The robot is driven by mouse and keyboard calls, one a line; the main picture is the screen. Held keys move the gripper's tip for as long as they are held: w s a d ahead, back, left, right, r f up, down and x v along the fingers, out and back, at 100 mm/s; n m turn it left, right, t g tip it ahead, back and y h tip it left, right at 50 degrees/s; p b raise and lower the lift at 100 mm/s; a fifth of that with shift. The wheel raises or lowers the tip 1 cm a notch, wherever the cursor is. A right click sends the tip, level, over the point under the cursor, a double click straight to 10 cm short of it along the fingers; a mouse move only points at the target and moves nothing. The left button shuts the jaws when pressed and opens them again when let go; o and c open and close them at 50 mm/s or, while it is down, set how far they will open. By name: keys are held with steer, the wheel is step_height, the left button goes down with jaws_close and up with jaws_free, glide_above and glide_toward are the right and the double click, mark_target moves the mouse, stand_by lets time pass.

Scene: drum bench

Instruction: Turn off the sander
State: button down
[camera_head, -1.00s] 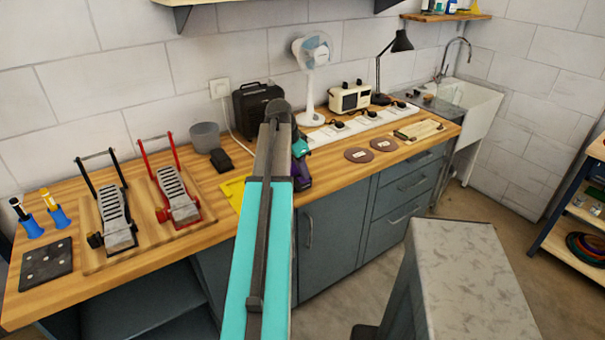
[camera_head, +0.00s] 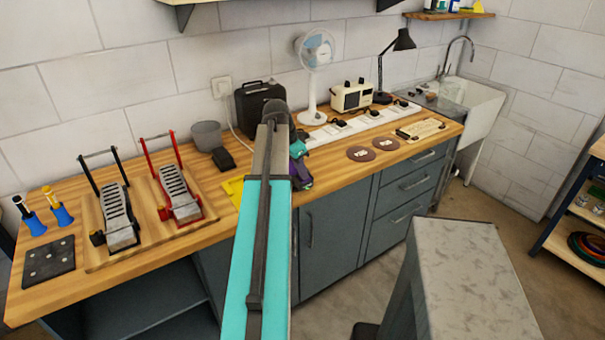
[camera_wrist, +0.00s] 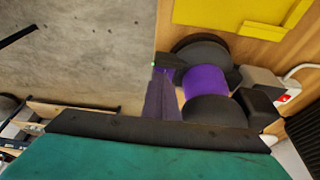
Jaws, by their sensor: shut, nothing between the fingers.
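A rounded device with a purple middle (camera_wrist: 205,88) and dark ends shows in the wrist view by the wooden bench edge; it looks like the sander, but I cannot be sure. A grey block with a small red spot (camera_wrist: 283,99) lies just right of it, near a white cable. My gripper (camera_wrist: 160,75) appears as a tapered purple-grey shape left of the purple part; it is shut and empty. I cannot tell whether it touches the device. In the head view my teal arm covers this area, with teal and purple parts (camera_head: 299,178) showing beside it.
A yellow sheet (camera_wrist: 245,15) lies near the device. Two slatted devices on boards stand left. A grey-topped stand (camera_head: 455,260) is in front of the bench.

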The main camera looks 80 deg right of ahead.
steer(key=shift+w+a+f, duration=0.2)
steer(key=shift+f, duration=0.15)
steer(key=shift+w+d+r+p, duration=0.1)
steer(key=shift+r+p, duration=0.4)
steer(key=shift+r, duration=0.25)
step_height(320, 180, up, 3)
steer(key=shift+r+p, duration=0.2)
steer(key=shift+p, duration=0.6)
steer(key=b+v, duration=0.2)
steer(key=v, duration=0.7)
steer(key=shift+r+b, duration=0.35)
steer(key=shift+w, duration=0.1)
